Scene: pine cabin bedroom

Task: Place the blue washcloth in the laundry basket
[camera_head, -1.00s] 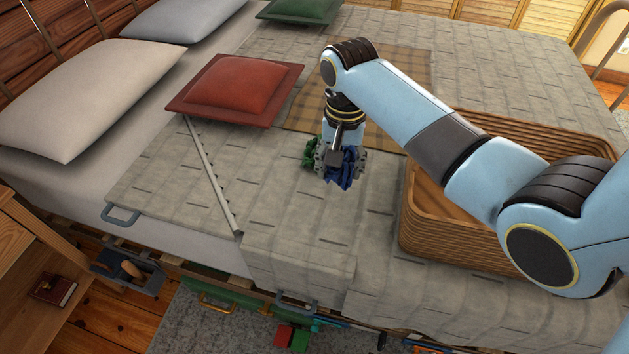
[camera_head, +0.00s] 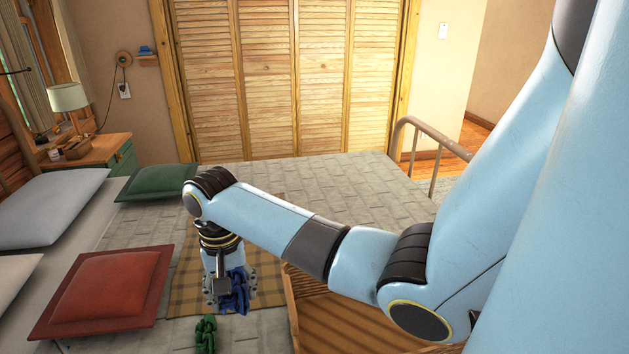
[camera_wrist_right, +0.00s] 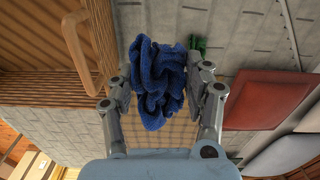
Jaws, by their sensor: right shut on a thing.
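The blue washcloth (camera_head: 236,289) is a crumpled dark blue bundle. My right gripper (camera_head: 226,294) is shut on it and points down over the bed, left of the basket. In the right wrist view the washcloth (camera_wrist_right: 158,82) sits between the two fingers of the gripper (camera_wrist_right: 160,88). The wicker laundry basket (camera_head: 345,322) stands on the bed at the lower right, partly hidden by my right arm. It also shows at the upper left of the right wrist view (camera_wrist_right: 40,88). My left gripper is not in view.
A crumpled green cloth (camera_head: 206,334) lies on the bed just below the washcloth. A red cushion (camera_head: 105,292) lies to the left and a green cushion (camera_head: 157,182) farther back. The grey bedspread (camera_head: 340,185) behind my arm is clear.

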